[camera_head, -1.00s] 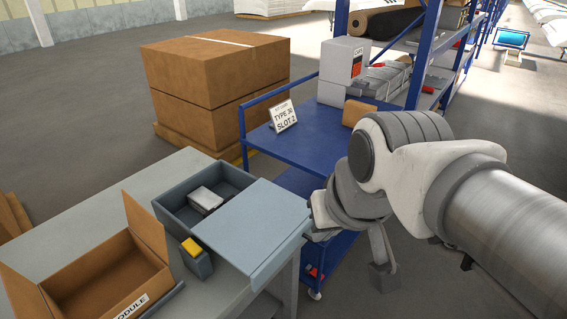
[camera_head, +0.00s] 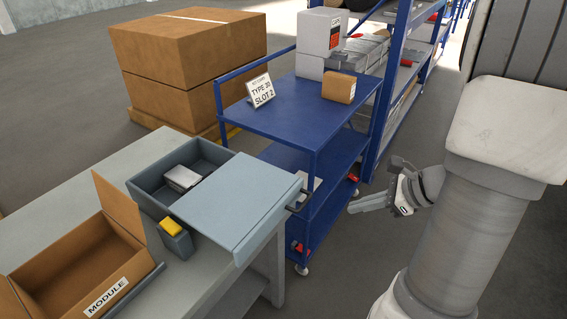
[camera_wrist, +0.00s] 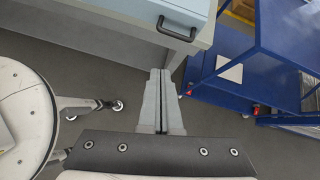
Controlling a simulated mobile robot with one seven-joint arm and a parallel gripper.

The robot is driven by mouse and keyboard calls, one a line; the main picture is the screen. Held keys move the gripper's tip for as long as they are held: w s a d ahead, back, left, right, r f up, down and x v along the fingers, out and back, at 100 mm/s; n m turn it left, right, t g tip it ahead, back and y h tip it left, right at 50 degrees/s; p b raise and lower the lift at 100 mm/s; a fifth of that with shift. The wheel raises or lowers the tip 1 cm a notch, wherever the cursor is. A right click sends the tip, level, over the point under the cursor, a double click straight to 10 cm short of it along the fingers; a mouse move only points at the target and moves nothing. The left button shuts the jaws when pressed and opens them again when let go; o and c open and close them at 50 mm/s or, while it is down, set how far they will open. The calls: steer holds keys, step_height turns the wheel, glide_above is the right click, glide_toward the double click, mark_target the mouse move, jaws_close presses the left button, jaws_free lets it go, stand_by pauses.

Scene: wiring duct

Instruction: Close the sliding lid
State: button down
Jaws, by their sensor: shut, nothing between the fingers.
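The sliding lid (camera_head: 232,200) is a flat light blue-grey panel on a grey box (camera_head: 146,190) on the table. It is partly open: it covers the right part of the box and sticks out past it, and the left part shows open with a grey module (camera_head: 182,178) inside. A dark handle (camera_head: 299,199) is on the lid's right end; it also shows in the wrist view (camera_wrist: 176,33). My gripper (camera_head: 352,208) is shut and empty, right of the handle and apart from it. In the wrist view its fingers (camera_wrist: 159,72) point toward the table's edge, below the handle.
A blue cart (camera_head: 320,114) stands behind and right of the table, with a sign (camera_head: 260,91) and a small brown box (camera_head: 339,87) on top. An open cardboard box (camera_head: 80,262) and a yellow-topped block (camera_head: 175,236) are on the table.

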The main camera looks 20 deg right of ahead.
mark_target(259, 173)
steer(key=w+a+f+m+t, duration=0.1)
steer(key=w+a+f+m, duration=0.1)
steer(key=w+a+f, duration=0.3)
steer(key=shift+w+a+f+m+b, duration=0.15)
steer(key=shift+w+f+m+b, duration=0.3)
steer(key=shift+w+f, duration=1.15)
steer(key=shift+w+r, duration=0.45)
steer(key=shift+w, duration=0.1)
steer(key=w+a, duration=0.4)
steer(key=w, duration=0.1)
steer(key=w+a+b, duration=0.1)
steer(key=w+a, duration=0.3)
steer(key=w, duration=0.1)
steer(key=w+a+b, duration=0.1)
steer(key=w+a, duration=0.3)
steer(key=w, duration=0.1)
steer(key=shift+w+a, duration=0.25)
steer(key=shift+w, duration=0.1)
steer(key=shift+w+a+r, duration=0.1)
steer(key=shift+w+a, duration=0.05)
steer(key=shift+w, duration=0.05)
